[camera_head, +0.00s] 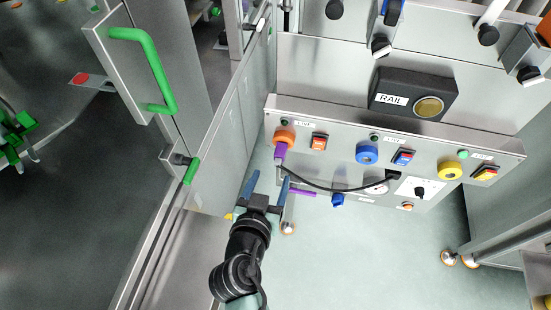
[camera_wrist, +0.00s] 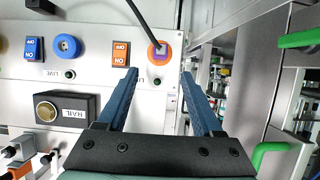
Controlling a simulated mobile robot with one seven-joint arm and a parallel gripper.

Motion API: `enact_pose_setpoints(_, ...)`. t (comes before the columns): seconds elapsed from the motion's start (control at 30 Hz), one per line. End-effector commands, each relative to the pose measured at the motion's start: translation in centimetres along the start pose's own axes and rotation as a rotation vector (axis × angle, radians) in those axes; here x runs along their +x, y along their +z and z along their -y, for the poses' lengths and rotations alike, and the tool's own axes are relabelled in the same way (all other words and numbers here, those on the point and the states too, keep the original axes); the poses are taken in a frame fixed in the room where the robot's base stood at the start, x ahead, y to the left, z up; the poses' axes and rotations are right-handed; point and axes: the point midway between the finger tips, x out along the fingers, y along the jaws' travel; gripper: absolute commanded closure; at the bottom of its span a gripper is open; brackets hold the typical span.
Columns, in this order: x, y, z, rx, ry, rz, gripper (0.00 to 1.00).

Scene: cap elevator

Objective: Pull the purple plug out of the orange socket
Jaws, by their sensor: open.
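The purple plug (camera_head: 280,153) sits in the orange socket (camera_head: 284,136) at the left end of the metal panel. A black cable runs from the plug to the right. My gripper (camera_head: 268,180) has blue fingers, is open and empty, and is just below the plug in the head view. In the wrist view, the orange socket (camera_wrist: 152,55) and the plug (camera_wrist: 160,51) appear between and slightly beyond the fingertips of my gripper (camera_wrist: 159,73). I see no contact between fingers and plug.
The panel (camera_head: 335,146) also bears a blue socket (camera_head: 367,154), a yellow socket (camera_head: 450,170) and rocker switches. A black RAIL box (camera_head: 412,93) stands above. A metal door with a green handle (camera_head: 152,68) is at left. A thin purple bar (camera_head: 302,192) shows right of the gripper.

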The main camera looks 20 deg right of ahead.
Motion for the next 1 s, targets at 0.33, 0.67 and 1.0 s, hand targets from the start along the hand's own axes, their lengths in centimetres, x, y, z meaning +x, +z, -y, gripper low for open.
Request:
enact_pose_setpoints(0.33,6.2,-0.3,0.0,0.001,0.002,-0.002,0.32)
enact_pose_setpoints(0.67,9.8,-0.1,0.0,0.0,0.0,-0.001,0.32)
enact_pose_setpoints(1.0,10.3,-0.1,0.0,0.0,0.0,-0.001,0.32)
